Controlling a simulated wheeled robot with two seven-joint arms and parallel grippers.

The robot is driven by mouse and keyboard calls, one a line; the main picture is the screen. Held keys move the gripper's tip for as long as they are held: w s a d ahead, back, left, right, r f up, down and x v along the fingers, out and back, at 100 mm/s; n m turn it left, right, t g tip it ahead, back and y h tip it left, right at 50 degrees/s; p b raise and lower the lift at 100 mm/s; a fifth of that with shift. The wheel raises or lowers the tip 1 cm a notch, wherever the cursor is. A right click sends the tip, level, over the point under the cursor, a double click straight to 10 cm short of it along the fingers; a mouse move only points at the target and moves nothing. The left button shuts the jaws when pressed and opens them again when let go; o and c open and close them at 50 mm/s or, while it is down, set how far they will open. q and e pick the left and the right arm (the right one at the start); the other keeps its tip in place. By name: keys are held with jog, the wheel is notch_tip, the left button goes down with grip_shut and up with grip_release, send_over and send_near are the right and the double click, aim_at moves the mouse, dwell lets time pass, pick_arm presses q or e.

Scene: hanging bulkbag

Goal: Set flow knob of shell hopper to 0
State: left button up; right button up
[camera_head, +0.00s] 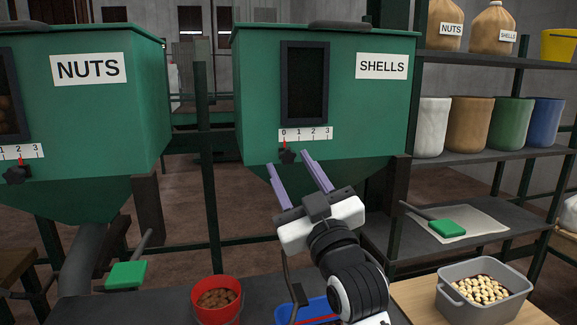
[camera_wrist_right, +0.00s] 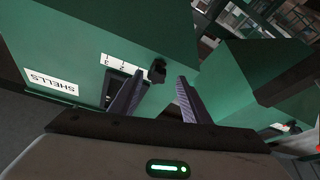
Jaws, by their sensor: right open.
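The green shell hopper (camera_head: 260,100) hangs in the middle of the head view, with a SHELLS label (camera_head: 382,66) and a 0 to 3 scale (camera_head: 306,134). Its black flow knob (camera_head: 287,156) sits below the scale's left end, with a red pointer under the 0. My right gripper (camera_head: 288,161) is open in front of the hopper, its two purple fingers reaching up toward the knob. In the right wrist view the knob (camera_wrist_right: 157,70) shows between the fingertips, nearer the left finger. I cannot tell whether a finger touches it. My left gripper is not in view.
The nuts hopper (camera_head: 110,110) stands left, its own knob (camera_head: 16,175) pointing near 2. Below are a red bucket (camera_head: 217,312), a blue tray (camera_head: 318,308) and a grey crate (camera_head: 455,308). Shelves with bins (camera_head: 470,125) stand right. The hopper front around the knob is clear.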

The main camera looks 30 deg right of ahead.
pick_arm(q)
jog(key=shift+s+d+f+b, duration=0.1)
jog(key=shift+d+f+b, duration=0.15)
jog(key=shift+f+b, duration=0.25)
pick_arm(e)
jog(key=v, duration=0.8)
jog(key=shift+s, duration=0.2)
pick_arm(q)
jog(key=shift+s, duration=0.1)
pick_arm(e)
jog(key=shift+a+f, duration=0.1)
jog(key=shift+f, duration=0.05)
